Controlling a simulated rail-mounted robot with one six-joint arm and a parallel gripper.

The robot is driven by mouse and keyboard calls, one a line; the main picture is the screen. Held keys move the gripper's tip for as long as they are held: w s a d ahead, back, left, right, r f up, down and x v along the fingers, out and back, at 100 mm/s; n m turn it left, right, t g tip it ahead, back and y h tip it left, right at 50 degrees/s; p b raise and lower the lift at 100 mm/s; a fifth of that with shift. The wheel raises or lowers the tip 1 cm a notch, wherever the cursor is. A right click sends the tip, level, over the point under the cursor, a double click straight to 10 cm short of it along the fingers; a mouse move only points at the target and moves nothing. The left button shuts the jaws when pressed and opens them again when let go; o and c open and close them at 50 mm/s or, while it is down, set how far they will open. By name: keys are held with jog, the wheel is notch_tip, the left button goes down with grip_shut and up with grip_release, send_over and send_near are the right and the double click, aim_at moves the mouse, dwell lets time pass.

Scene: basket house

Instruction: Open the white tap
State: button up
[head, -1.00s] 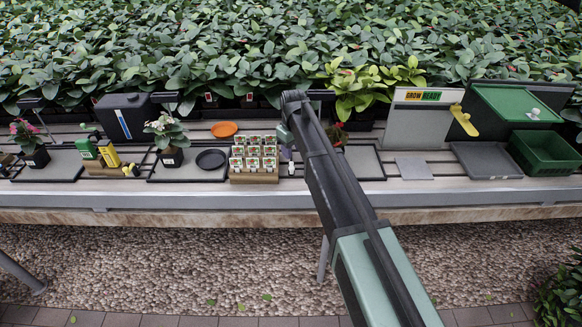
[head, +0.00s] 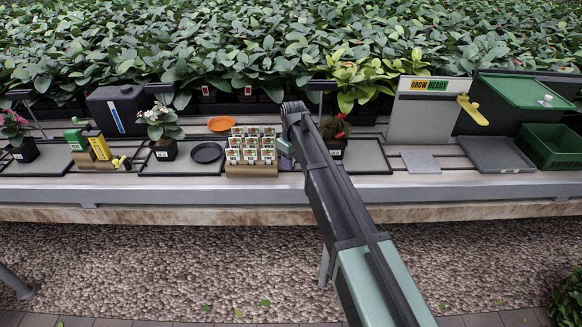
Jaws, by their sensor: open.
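I cannot make out a tap for certain. A small white knob-like piece (head: 545,100) sits on the sloping green panel (head: 518,92) at the far right in the head view; I cannot tell whether it is the white tap. My arm reaches up from the bottom centre to the bench, and its bend stands in front of the plants. My gripper's fingers are hidden behind the arm.
The bench carries a dark tank (head: 103,108), seed packets (head: 233,143), a black saucer (head: 207,153), an orange dish (head: 221,123), potted flowers (head: 163,130) and a green crate (head: 568,145). A yellow lever (head: 472,110) juts beside the GROW READY board (head: 418,122). Grey tray (head: 497,155) is empty.

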dwell(0.3)
jog(key=shift+w+d, duration=0.1)
jog(key=shift+w+d, duration=2.65)
jog(key=shift+d, duration=0.05)
jog(key=shift+s+a, duration=0.2)
jog(key=shift+a, duration=0.05)
notch_tip(320, 180, up, 7)
jog(key=p, duration=0.7)
